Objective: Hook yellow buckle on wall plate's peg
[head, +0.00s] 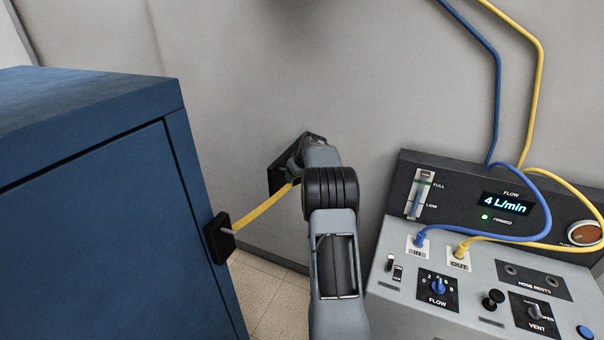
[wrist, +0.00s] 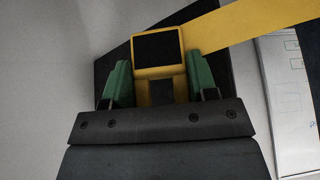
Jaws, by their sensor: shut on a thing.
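The yellow buckle (wrist: 160,72), a square frame with a dark opening, sits between the green-tipped fingers of my gripper (wrist: 158,78), which is shut on it. The black wall plate (wrist: 218,80) lies behind the buckle in the wrist view. The plate also shows at the wall in the head view (head: 274,179), mostly behind my arm. A yellow strap (wrist: 245,28) runs from the buckle to the upper right. In the head view the strap (head: 262,207) reaches a black mount (head: 217,240) on the cabinet. I cannot make out the peg or whether the buckle is around it.
A blue cabinet (head: 90,225) stands close on the left. A grey console (head: 400,305) with knobs stands on the right, with a blue hose (head: 495,90) and a yellow hose (head: 538,90). Tiled floor (head: 255,290) shows between them.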

